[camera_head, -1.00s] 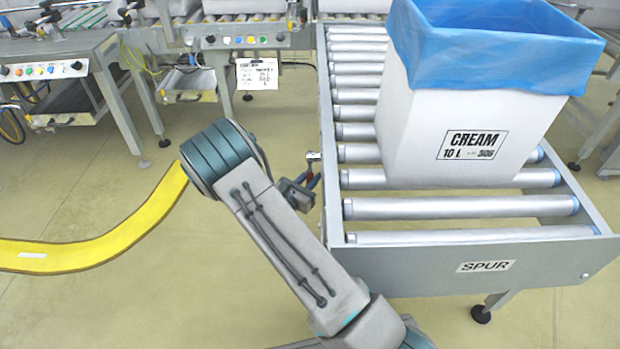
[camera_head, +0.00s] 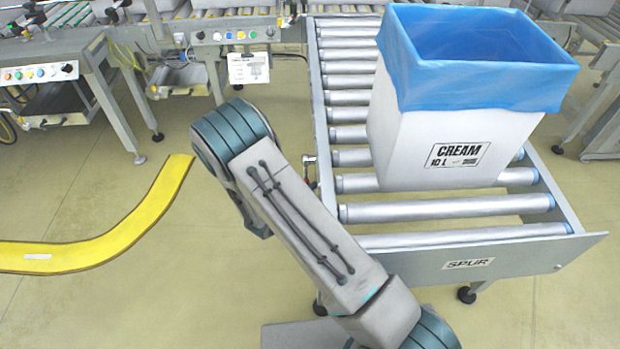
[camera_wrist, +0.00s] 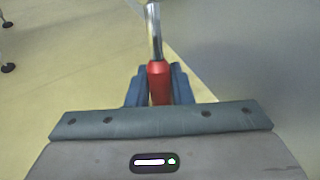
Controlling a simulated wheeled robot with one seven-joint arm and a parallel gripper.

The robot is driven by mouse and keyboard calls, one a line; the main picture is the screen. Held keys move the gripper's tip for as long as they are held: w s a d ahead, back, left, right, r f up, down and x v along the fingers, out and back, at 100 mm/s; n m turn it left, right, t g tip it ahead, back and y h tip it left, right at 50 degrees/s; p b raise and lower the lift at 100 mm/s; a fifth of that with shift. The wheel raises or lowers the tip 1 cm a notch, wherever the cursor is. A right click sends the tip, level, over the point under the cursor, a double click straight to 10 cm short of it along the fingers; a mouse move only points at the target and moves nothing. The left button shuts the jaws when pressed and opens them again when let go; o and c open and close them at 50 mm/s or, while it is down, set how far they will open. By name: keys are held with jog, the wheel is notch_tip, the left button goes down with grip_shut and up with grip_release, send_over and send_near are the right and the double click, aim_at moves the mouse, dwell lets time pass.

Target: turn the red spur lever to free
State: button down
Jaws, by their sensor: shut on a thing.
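The red spur lever (camera_wrist: 158,82) has a red grip on a shiny metal rod in the wrist view. My gripper (camera_wrist: 160,92) is shut on the red grip, with one blue-grey finger on each side. In the head view the lever's metal end (camera_head: 309,160) shows at the left side of the spur conveyor (camera_head: 520,258). My arm hides my gripper and most of the lever there. No free or locked marking for the lever can be read.
A white box (camera_head: 420,150) marked CREAM, with a blue liner (camera_head: 470,92), stands on the spur's rollers. A yellow curved floor strip (camera_head: 120,238) lies to the left. Control benches (camera_head: 45,75) stand behind. The floor between is clear.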

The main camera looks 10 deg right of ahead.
jog(key=c, duration=1.3)
grip_release()
jog(key=shift+a, duration=0.1)
jog(key=shift+f, duration=0.1)
